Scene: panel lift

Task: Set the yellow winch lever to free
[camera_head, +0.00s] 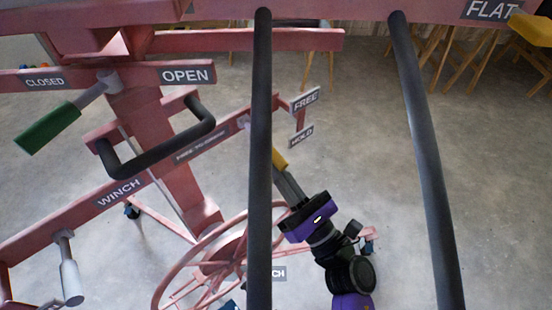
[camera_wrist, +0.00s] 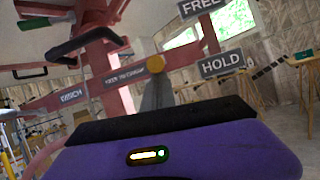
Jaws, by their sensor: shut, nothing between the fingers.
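The yellow winch lever (camera_head: 279,158) shows in the head view as a short yellow end beside a dark upright bar, which hides part of the lever. The FREE label (camera_head: 306,101) is above the HOLD label (camera_head: 301,136) on a red bracket. My gripper (camera_head: 282,174) is shut and empty, its tips close to the yellow end; I cannot tell whether they touch. In the wrist view the lever's round yellow end (camera_wrist: 157,63) appears just past my grey fingertips (camera_wrist: 157,80). There the FREE label (camera_wrist: 200,7) and HOLD label (camera_wrist: 221,64) are to the right.
Two dark bars (camera_head: 425,160) cross the head view. A red wheel (camera_head: 215,262) is left of my arm. A green-handled lever (camera_head: 48,128), a black handle (camera_head: 160,155) and a grey crank handle (camera_head: 70,275) are on the red frame. Open floor lies to the right.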

